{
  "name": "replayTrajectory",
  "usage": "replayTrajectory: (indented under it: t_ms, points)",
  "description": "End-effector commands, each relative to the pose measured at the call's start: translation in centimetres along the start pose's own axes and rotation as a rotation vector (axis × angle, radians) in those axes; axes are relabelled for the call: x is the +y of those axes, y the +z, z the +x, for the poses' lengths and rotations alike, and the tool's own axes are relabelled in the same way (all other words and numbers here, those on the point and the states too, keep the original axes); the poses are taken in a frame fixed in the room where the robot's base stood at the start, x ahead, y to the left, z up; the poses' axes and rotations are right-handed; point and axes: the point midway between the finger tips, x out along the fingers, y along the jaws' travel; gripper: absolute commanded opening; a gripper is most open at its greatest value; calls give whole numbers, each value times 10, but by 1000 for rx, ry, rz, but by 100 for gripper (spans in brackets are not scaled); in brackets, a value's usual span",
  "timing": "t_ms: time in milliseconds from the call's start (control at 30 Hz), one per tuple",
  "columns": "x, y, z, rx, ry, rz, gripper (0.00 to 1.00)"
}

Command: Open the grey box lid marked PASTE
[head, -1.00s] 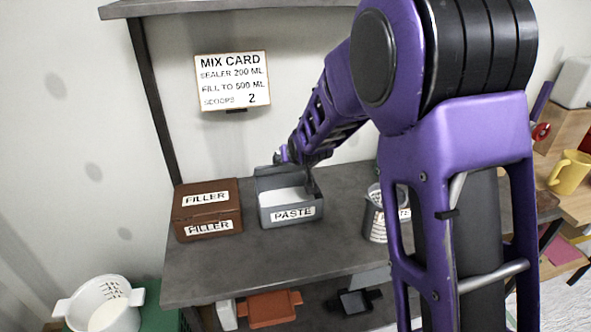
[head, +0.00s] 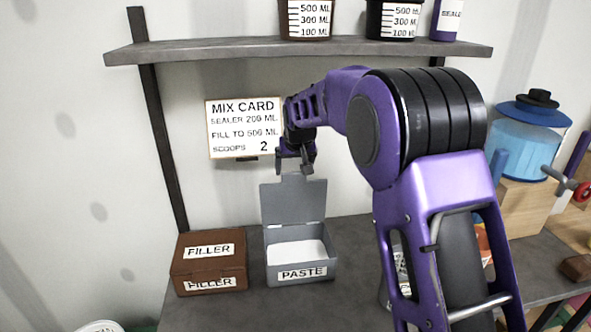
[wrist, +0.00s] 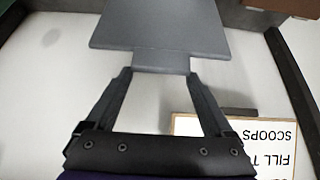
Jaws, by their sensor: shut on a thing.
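The grey PASTE box (head: 302,281) stands on the workbench, with white contents showing inside. Its grey lid (head: 292,205) stands raised, roughly upright, at the back of the box. My gripper (head: 293,167) is above the box at the lid's top edge. In the wrist view the lid (wrist: 160,30) fills the top middle, and its narrow tab sits between my two fingertips (wrist: 159,73). My gripper is shut on that tab.
A brown FILLER box (head: 208,265) stands closed to the left. The mix card (head: 245,128) hangs on the wall behind my gripper. A shelf (head: 200,50) holding measuring cups runs above. A blue-lidded jar (head: 522,145) stands at the right.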

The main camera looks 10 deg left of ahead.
Motion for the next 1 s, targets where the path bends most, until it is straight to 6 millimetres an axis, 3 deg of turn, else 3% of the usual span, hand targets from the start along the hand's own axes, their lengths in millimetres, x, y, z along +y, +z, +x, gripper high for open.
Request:
replayTrajectory:
  t_ms: [733, 767, 800, 1000]
  points:
    - [0, -3, 4, -85, 1, 0, 0]
    - [0, -3, 4, -85, 1, 0, 92]
    - [0, -3, 4, -85, 1, 0, 99]
    - [0, -3, 4, -82, 1, 0, 100]
